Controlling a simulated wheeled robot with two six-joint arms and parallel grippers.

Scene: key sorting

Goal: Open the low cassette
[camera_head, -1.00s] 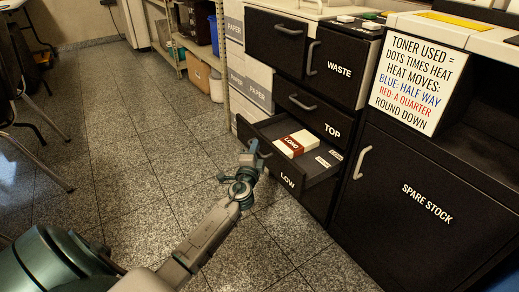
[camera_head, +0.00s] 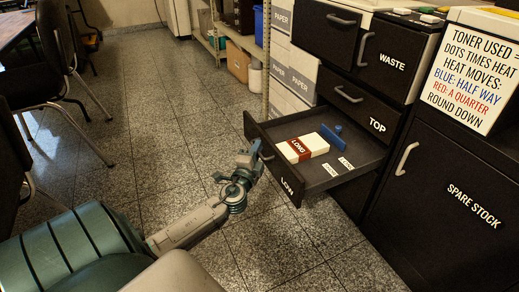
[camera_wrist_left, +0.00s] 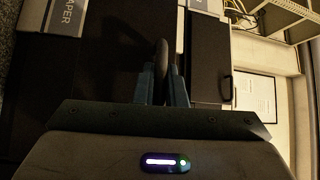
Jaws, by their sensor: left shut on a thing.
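The low cassette (camera_head: 283,188) is a black drawer marked LOW, pulled well out below the TOP cassette (camera_head: 350,100). Inside it lie a white stack with a red LONG band (camera_head: 297,150), a blue upright piece (camera_head: 333,136) and two small white labels (camera_head: 338,166). My left gripper (camera_head: 255,158) is at the drawer's front, shut on its handle. In the left wrist view the two fingers close around the dark handle (camera_wrist_left: 162,58). My right gripper is in neither view.
The WASTE door (camera_head: 391,61) and the SPARE STOCK door (camera_head: 455,200) are shut. Paper boxes (camera_head: 302,65) stand behind the drawer. Chairs (camera_head: 60,75) stand at the left. The speckled floor (camera_head: 165,130) between them is clear.

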